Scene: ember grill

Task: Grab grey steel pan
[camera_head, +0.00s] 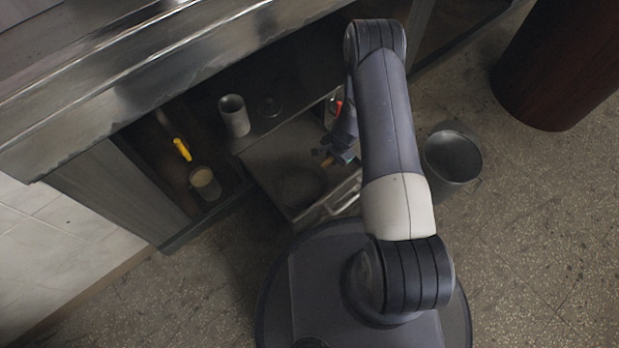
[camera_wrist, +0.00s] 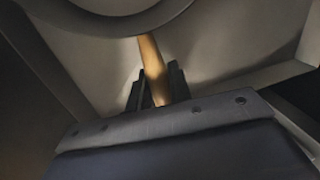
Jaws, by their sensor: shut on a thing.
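The grey steel pan (camera_head: 298,186) lies as a dark round shape in an open drawer (camera_head: 262,160), seen dimly in the head view. In the wrist view its curved rim (camera_wrist: 108,27) shows at the top, with the rest cut off by the frame. A light wooden handle (camera_wrist: 152,62) runs from the rim down towards me. My gripper (camera_wrist: 156,90) is shut on this handle, one finger on each side. In the head view my gripper (camera_head: 336,158) is over the drawer's right side, partly hidden by my arm.
A grey metal pot (camera_head: 453,157) stands on the floor at right, close to my arm. A grey cup (camera_head: 234,117), a mug (camera_head: 205,184) and a yellow-handled thing (camera_head: 182,149) are in the cabinet. A steel counter (camera_head: 150,60) overhangs it. A dark red cylinder (camera_head: 560,65) stands upper right.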

